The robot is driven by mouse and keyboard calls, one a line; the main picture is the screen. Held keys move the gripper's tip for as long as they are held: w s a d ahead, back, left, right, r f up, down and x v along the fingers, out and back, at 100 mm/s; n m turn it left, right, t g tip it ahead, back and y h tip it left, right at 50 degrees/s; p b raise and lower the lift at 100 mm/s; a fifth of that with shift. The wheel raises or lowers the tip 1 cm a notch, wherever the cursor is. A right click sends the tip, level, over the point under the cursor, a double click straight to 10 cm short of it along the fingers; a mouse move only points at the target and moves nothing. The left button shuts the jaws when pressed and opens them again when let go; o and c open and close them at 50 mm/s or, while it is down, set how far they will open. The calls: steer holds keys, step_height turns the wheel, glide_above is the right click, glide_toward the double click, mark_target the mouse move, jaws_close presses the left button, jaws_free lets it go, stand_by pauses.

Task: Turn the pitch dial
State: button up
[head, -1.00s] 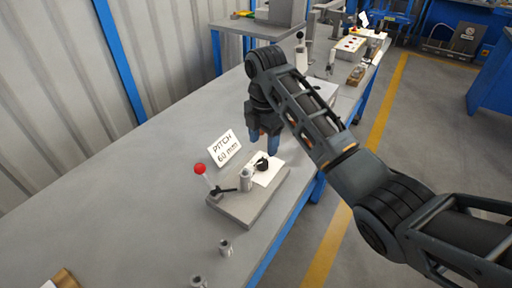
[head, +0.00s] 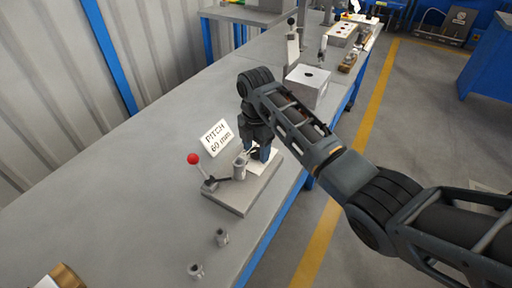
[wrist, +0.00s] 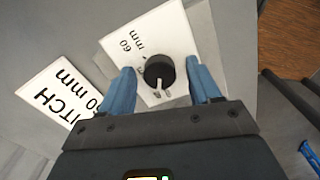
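The pitch dial is a round black knob (wrist: 160,71) with a light pointer, on a white plate (wrist: 143,38) marked "60 mm" in the wrist view. My gripper (wrist: 160,88) is open, with one blue finger on each side of the knob and a visible gap to both. In the head view my gripper (head: 260,150) points down over the grey fixture block (head: 240,202) and largely hides the dial. A sign (head: 216,138) reading "PITCH 60 mm" stands behind the block.
A lever with a red ball (head: 193,159) and a metal post (head: 240,168) stand on the block close to my gripper. Two small metal sleeves (head: 222,237) (head: 196,271) stand on the bench in front. A grey box (head: 307,86) stands behind my arm. The bench's left side is clear.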

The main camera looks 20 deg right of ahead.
steer(key=c, duration=1)
